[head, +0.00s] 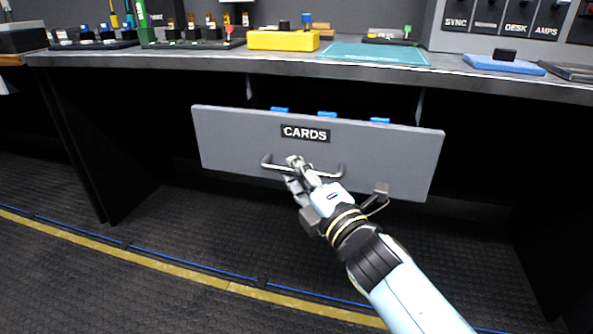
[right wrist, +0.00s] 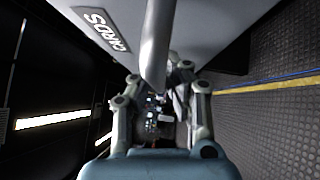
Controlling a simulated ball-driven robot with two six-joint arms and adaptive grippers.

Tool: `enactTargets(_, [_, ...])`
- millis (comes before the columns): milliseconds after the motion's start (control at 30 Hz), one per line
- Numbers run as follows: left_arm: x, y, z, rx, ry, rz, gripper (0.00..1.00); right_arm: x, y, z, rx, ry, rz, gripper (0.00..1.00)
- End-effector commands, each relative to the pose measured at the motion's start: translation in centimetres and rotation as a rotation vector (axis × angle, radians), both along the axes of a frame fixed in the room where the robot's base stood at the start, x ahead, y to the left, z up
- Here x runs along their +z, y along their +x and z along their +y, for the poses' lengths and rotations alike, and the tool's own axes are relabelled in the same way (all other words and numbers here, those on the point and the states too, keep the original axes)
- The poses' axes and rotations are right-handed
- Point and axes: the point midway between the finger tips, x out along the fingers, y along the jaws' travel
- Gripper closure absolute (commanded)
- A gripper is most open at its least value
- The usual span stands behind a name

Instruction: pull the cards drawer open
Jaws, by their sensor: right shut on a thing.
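The cards drawer (head: 235,135) is a grey-fronted drawer under the desk, with a black CARDS label (head: 305,133). Its front stands out from the desk, and blue things (head: 327,115) show behind its top edge. A grey bar handle (head: 334,174) is fixed low on the front. My right gripper (head: 297,167) is shut on the handle near its middle. In the right wrist view the handle (right wrist: 157,45) runs down between the fingers of the gripper (right wrist: 160,90), and the drawer front (right wrist: 205,25) is close behind. My left gripper is not in view.
The desk top (head: 290,62) above holds a yellow box (head: 283,40), a teal mat (head: 375,53), a blue pad (head: 503,65) and several small devices. Dark panels stand either side of the drawer. The floor (head: 150,290) in front is clear, with a yellow stripe.

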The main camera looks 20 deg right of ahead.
Motion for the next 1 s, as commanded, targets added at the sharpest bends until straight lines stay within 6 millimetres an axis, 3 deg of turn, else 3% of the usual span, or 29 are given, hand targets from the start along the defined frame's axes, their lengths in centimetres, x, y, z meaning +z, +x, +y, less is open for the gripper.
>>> enactTargets(267, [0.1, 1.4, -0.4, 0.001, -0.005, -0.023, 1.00, 0.5, 0.1, 0.0, 0.002, 0.005, -0.009, 1.00])
enactTargets(300, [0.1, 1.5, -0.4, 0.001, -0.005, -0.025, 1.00, 0.5, 0.1, 0.0, 0.002, 0.005, -0.009, 0.88])
enactTargets(367, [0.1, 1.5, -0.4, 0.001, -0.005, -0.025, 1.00, 0.4, 0.1, 0.0, 0.002, 0.005, -0.008, 0.80])
enactTargets(667, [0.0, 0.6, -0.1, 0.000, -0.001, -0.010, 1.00, 0.2, -0.1, 0.0, 0.001, 0.003, -0.004, 0.78])
enactTargets(767, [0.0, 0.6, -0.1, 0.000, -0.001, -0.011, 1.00, 0.0, -1.0, -0.2, 0.001, 0.002, -0.002, 0.78])
enactTargets(1000, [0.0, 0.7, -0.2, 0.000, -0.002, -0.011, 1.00, -0.7, -5.9, -1.2, 0.000, 0.001, -0.001, 0.78])
